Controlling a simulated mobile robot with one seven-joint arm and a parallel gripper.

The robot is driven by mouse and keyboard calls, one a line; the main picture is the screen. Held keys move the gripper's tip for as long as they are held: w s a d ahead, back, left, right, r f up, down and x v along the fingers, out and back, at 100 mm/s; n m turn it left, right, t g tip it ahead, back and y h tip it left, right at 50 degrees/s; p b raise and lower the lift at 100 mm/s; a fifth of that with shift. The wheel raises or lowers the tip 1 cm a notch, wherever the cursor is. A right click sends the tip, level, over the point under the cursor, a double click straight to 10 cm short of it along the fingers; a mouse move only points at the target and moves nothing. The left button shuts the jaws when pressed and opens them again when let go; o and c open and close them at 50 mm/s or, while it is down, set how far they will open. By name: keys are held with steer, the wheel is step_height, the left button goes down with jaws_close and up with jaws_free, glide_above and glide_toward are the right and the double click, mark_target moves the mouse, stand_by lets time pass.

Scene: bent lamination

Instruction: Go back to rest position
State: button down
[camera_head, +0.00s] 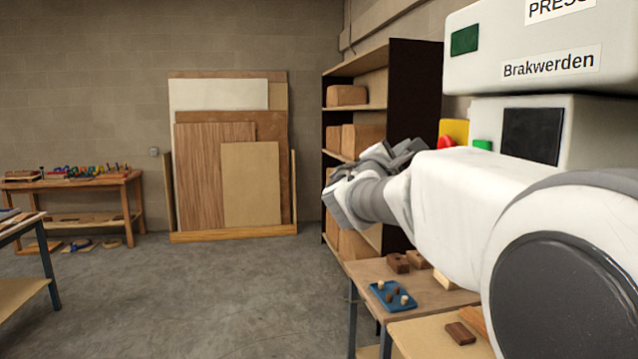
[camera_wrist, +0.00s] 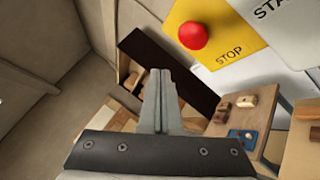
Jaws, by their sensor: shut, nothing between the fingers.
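My gripper (camera_wrist: 160,76) shows in the wrist view with its two grey fingers together and nothing between them. In the head view my arm reaches from the right, and the gripper (camera_head: 402,152) is raised in front of the shelf and left of the press control panel (camera_head: 532,135). The fingertips are hard to make out there. In the wrist view the red STOP button (camera_wrist: 193,36) on its yellow plate (camera_wrist: 213,22) is up and right of the fingers, apart from them.
The dark shelf (camera_head: 415,80) with wooden blocks stands behind my gripper. Below my arm, a table (camera_head: 440,298) bears a blue tray (camera_head: 391,297) and several wood pieces. Panels (camera_head: 230,180) lean on the back wall. A workbench (camera_head: 130,186) stands far left. The middle floor is clear.

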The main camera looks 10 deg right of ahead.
steer(key=s+f+m+g+y, duration=0.5)
steer(key=s+f+m+g, duration=0.4)
steer(key=s+f, duration=0.8)
steer(key=s+a+f+m+y, duration=0.6)
steer(key=s+a+f+y, duration=0.3)
steer(key=s+a+f, duration=0.3)
steer(key=s+a, duration=0.2)
steer(key=s, duration=0.1)
steer(key=shift+a+m, duration=0.3)
steer(key=shift+a, duration=0.05)
